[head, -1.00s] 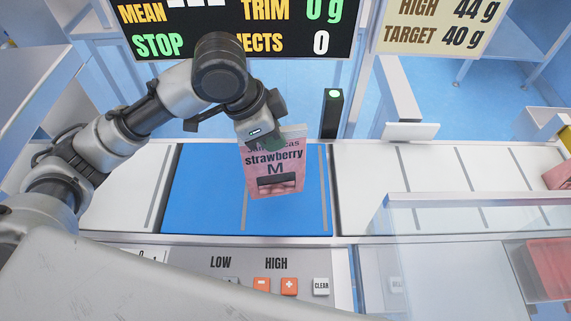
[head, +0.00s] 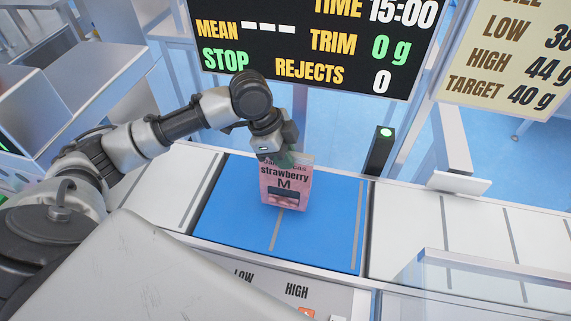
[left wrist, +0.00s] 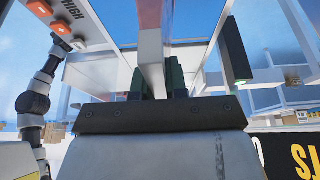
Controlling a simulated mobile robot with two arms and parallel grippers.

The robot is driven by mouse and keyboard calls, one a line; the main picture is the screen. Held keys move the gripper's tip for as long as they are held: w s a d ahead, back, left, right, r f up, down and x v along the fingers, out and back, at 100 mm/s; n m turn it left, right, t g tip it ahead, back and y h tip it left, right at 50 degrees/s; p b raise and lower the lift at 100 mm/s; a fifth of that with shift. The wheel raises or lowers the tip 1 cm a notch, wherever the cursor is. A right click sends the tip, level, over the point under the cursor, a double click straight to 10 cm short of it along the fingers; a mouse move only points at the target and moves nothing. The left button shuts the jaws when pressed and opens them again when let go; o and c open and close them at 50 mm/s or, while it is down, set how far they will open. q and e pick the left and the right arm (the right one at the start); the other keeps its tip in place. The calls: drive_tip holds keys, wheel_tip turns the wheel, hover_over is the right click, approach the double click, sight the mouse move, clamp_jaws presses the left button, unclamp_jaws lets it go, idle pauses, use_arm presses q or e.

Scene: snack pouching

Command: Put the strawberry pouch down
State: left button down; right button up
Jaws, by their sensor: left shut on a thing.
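The pink strawberry pouch (head: 286,187) hangs upright in the head view, its printed front with a dark window facing me. My left gripper (head: 284,158) is shut on its top edge. The pouch is over the blue belt section (head: 235,215), near its middle; I cannot tell whether its bottom touches the belt. In the left wrist view the pouch (left wrist: 152,45) shows edge-on between the dark green fingers (left wrist: 154,82).
White belt sections lie left (head: 165,190) and right (head: 430,230) of the blue one. A dark post with a green light (head: 380,150) stands behind the belt on the right. A dark display (head: 310,45) hangs behind. A clear guard (head: 470,280) stands at the front right.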

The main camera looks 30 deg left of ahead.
use_arm(q)
drive_tip(key=shift+f, duration=1.7)
drive_tip(key=c, duration=1.1)
unclamp_jaws()
drive_tip(key=shift+f, duration=0.15)
drive_tip(key=shift+c, duration=0.2)
drive_tip(key=v, duration=1.2)
drive_tip(key=shift+b, duration=0.35)
drive_tip(key=shift+r, duration=0.2)
